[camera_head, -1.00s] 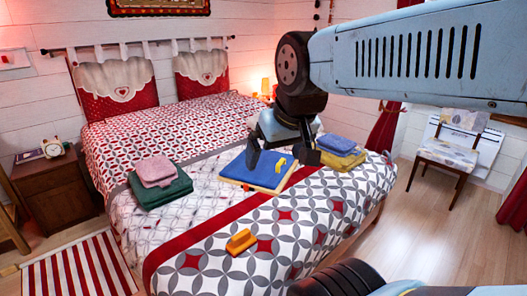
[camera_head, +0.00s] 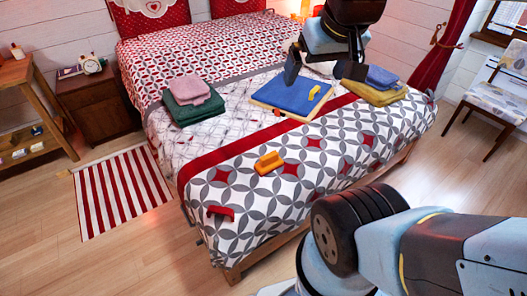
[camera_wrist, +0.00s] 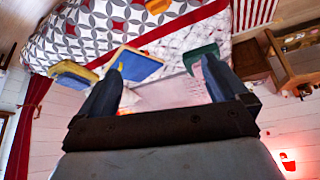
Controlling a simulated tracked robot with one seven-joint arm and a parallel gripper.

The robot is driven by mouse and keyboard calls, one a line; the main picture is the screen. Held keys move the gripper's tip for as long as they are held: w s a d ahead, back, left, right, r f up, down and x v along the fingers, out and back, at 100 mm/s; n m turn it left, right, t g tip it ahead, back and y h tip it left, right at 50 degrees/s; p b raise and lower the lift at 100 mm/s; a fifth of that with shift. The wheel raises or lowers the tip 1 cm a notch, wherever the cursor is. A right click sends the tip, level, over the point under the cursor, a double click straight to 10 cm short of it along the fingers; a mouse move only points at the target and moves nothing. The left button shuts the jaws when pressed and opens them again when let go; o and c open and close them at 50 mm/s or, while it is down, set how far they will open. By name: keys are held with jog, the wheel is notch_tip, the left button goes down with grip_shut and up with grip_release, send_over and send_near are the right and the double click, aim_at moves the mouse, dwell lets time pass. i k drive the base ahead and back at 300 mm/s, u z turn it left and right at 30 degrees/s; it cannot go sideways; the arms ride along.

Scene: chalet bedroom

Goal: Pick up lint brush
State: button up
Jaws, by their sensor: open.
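Three small brush-like items lie on the bed (camera_head: 345,140). An orange-yellow one (camera_head: 268,163) lies near the middle of the foot end, and a red one (camera_head: 220,213) lies near its front edge. A small yellow one (camera_head: 314,92) lies on the blue folded cloth (camera_head: 288,98). I cannot tell for certain which is the lint brush. My gripper (camera_head: 315,70) is open and empty above the bed, around the blue cloth in the picture. In the wrist view its fingers (camera_wrist: 162,72) are spread apart, and the orange-yellow item (camera_wrist: 157,5) shows at the top edge.
Folded pink and green towels (camera_head: 192,100) lie on the bed's left side. Blue and yellow ones (camera_head: 375,85) lie on its right. A nightstand (camera_head: 98,105) with a clock and a wooden shelf (camera_head: 28,110) stand left. A chair (camera_head: 497,95) stands right.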

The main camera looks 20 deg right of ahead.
aim_at(271, 162)
jog(key=z, duration=0.75)
jog(key=i, duration=0.1)
jog(key=u, duration=2.8)
jog(key=k, duration=0.95)
jog(key=z, duration=1.45)
jog(key=i, duration=0.5)
